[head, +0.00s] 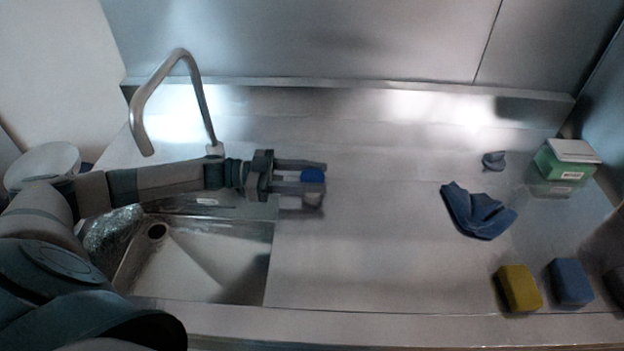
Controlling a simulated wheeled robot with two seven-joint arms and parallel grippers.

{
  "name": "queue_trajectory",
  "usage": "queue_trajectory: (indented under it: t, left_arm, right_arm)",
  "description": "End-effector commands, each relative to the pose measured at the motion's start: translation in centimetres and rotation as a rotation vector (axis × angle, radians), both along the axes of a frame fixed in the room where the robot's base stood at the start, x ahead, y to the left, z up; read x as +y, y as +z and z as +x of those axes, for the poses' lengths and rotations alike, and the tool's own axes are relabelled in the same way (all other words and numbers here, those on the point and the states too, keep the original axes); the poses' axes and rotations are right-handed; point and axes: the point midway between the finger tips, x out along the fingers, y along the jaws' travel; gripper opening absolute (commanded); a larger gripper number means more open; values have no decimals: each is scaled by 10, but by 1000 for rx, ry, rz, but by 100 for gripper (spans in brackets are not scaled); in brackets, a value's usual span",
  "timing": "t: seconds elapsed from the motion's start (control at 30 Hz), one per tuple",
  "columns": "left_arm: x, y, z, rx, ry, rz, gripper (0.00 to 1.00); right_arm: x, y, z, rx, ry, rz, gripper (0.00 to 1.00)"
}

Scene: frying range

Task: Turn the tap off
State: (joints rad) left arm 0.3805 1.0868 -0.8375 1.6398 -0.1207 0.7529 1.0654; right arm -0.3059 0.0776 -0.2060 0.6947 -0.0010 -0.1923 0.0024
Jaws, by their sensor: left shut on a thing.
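The tap (184,58) is a tall bent metal spout at the back left. Its base (214,149) stands just behind my left forearm, and its open end hangs over the left side. No water is clearly visible from it. My left arm reaches across in front of the tap base, over the back edge of the sink (200,265). My left gripper (318,175) is to the right of the tap and is shut on a small round blue thing (313,175). A tap lever cannot be made out; the arm may hide it. My right gripper is out of view.
A crumpled blue cloth (478,211), a small grey-blue piece (493,160) and a green and white box (566,163) lie at the right. A yellow sponge (519,288) and a blue sponge (571,281) are near the front edge. The middle counter (370,240) is clear.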

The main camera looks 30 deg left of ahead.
Motion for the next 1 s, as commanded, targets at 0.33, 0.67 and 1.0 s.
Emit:
queue_trajectory:
  t: [0.33, 0.67, 1.0]
  left_arm:
    - [0, 1, 0, -1, -5, 0, 21]
    - [0, 1, 0, -1, -4, 0, 62]
    - [8, -1, -4, 0, -4, 1, 62]
  right_arm:
    - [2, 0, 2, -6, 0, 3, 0]
    - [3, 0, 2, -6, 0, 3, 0]
    - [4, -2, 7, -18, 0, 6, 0]
